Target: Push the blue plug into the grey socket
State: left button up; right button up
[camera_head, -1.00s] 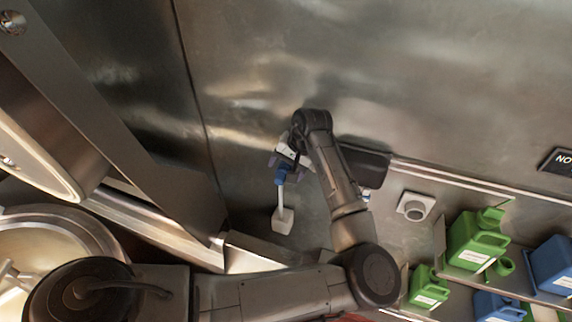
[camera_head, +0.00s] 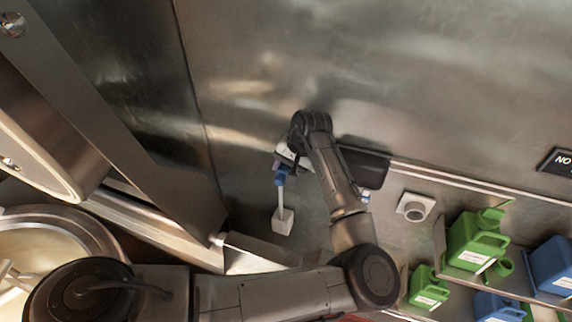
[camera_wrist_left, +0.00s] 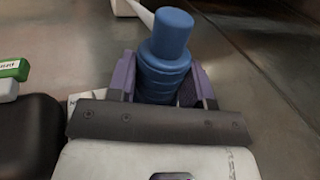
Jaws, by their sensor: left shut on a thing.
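The blue plug (camera_head: 281,176) is held near the steel wall, left of the middle in the head view. It also shows large in the left wrist view (camera_wrist_left: 166,55), between two purple fingers. My left gripper (camera_head: 279,168) is shut on it. A white cable runs from the plug down to a pale box (camera_head: 283,221). The grey socket (camera_head: 415,208), a square plate with a round opening, is on the wall well to the right of the plug and apart from it. My right gripper is not in view.
Green jugs (camera_head: 473,241) and blue jugs (camera_head: 552,262) stand on shelves at lower right. A metal rail (camera_head: 480,178) runs along the wall above the socket. A kettle (camera_head: 45,240) is at lower left. The upper wall is clear.

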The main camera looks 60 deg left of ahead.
aim_at(280, 180)
pick_arm(q)
jog(key=shift+s+d+r+p, duration=0.15)
jog(key=shift+r+p, duration=0.1)
jog(key=shift+p, duration=0.3)
jog(key=shift+f, duration=0.2)
jog(key=shift+s+d, duration=0.1)
jog(key=shift+s, duration=0.05)
jog(key=shift+s+d, duration=0.1)
jog(key=shift+d, duration=0.05)
jog(key=shift+s+d+p, duration=0.4)
jog(key=shift+s+p, duration=0.05)
jog(key=shift+p, duration=0.15)
jog(key=shift+s+d+p, duration=0.9)
jog(key=shift+s, duration=0.1)
jog(key=shift+s+d, duration=0.4)
jog(key=shift+s, duration=0.05)
